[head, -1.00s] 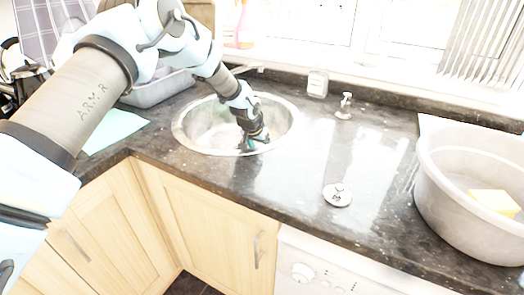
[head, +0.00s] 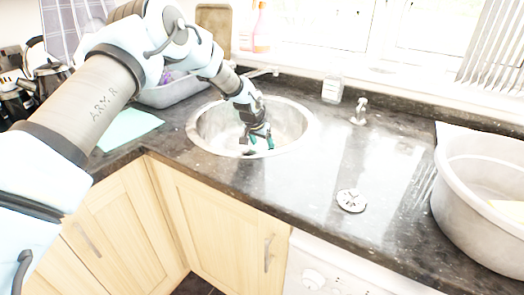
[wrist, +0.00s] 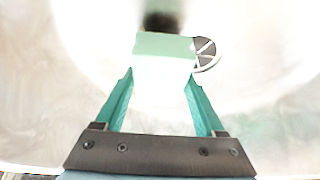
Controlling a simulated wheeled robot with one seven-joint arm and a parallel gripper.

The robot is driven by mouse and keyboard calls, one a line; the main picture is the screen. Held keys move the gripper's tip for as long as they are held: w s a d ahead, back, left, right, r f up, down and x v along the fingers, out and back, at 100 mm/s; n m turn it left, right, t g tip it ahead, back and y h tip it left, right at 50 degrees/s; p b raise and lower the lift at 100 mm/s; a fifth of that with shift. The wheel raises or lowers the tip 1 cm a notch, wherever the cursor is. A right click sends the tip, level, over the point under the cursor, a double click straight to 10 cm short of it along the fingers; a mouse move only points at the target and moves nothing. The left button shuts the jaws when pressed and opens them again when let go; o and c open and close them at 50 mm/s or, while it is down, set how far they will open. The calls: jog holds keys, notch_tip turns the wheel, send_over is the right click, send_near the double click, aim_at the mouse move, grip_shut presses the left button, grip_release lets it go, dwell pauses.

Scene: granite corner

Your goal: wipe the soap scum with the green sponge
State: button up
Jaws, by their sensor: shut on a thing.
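My gripper (head: 257,143) reaches down into the round metal sink (head: 203,130) from the back left. In the wrist view its two teal fingers (wrist: 158,90) are shut on the pale green sponge (wrist: 163,50), which sits between the fingertips. The sponge lies over the sink bowl near the drain (wrist: 206,53); I cannot tell whether it touches the metal. Faint whitish and greenish smears, perhaps the soap scum, show on the bowl at the lower right of the wrist view (wrist: 262,135), but the glare makes them unclear.
A grey tub (head: 470,190) stands on the right of the dark counter (head: 300,190). A loose round metal strainer (head: 351,200) lies on the counter. A small tap (head: 359,112) and a clear jar (head: 332,89) stand behind. A mint cloth (head: 128,127) and a grey basin (head: 170,92) are at left.

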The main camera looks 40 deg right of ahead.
jog(key=shift+d, duration=0.3)
jog(key=shift+s+d+r+b, duration=0.15)
jog(key=shift+s+d, duration=0.1)
jog(key=shift+s, duration=0.55)
jog(key=shift+s+d+b, duration=0.1)
jog(key=shift+s+d, duration=0.1)
jog(key=shift+s, duration=0.65)
jog(key=shift+s+d+r+b, duration=0.15)
jog(key=shift+s+d, duration=0.1)
jog(key=shift+s, duration=0.55)
jog(key=shift+s+d+f+b, duration=0.1)
jog(key=shift+s+d+b, duration=0.1)
jog(key=shift+s, duration=0.65)
jog(key=shift+s+d+b, duration=0.1)
jog(key=shift+s+d, duration=0.05)
jog(key=shift+s, duration=0.7)
jog(key=shift+s+f, duration=0.2)
jog(key=shift+s, duration=0.2)
notch_tip(320, 180, up, 7)
jog(key=p, duration=0.2)
jog(key=shift+w+f, duration=0.2)
jog(key=shift+d, duration=0.1)
